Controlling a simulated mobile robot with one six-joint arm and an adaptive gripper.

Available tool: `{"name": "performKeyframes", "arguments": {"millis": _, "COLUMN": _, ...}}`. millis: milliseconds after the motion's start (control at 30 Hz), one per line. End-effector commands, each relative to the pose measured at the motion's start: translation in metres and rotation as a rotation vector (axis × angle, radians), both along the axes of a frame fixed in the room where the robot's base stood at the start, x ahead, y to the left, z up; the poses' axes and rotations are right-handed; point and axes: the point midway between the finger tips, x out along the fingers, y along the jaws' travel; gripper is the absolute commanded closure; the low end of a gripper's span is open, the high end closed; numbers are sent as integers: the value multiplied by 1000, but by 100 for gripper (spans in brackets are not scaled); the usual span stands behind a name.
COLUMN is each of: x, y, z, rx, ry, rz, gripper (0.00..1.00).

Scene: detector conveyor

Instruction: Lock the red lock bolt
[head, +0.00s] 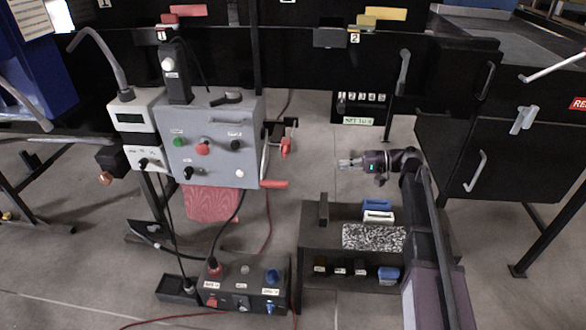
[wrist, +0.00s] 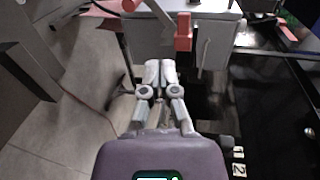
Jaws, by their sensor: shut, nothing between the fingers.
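What looks like the red lock bolt (head: 187,11) is a red bar by a red block on the black rail at the top left of the head view, beside a tag reading 1. A red bar on a dark rail at the upper right of the wrist view (wrist: 287,32) appears to be the same bolt. My gripper (head: 345,163) is shut and empty, in open air right of the grey control box, well apart from the bolt. In the wrist view its fingertips (wrist: 160,66) are together below the box's lower edge.
The grey control box (head: 250,120) has a red-handled crank (head: 286,148) and a red side lever (head: 274,184) sticking out. A yellow bolt (head: 385,13) is on the rail at tag 2. A dark rack (head: 310,235) stands below my arm. Black cabinets (head: 455,100) are at right.

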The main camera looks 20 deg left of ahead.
Motion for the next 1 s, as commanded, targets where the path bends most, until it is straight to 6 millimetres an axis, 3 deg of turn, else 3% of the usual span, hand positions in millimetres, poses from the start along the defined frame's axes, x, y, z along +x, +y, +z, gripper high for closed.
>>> {"name": "performKeyframes", "arguments": {"millis": 33, "x": 10, "y": 7, "z": -7, "rx": 46, "ry": 7, "rz": 8, "gripper": 100}}
{"name": "performKeyframes", "arguments": {"millis": 300, "x": 24, "y": 21, "z": 3, "rx": 188, "ry": 28, "rz": 28, "gripper": 100}}
{"name": "performKeyframes", "arguments": {"millis": 767, "x": 23, "y": 23, "z": 6, "rx": 198, "ry": 30, "rz": 31, "gripper": 100}}
{"name": "performKeyframes", "arguments": {"millis": 1000, "x": 20, "y": 34, "z": 6, "rx": 198, "ry": 31, "rz": 33, "gripper": 100}}
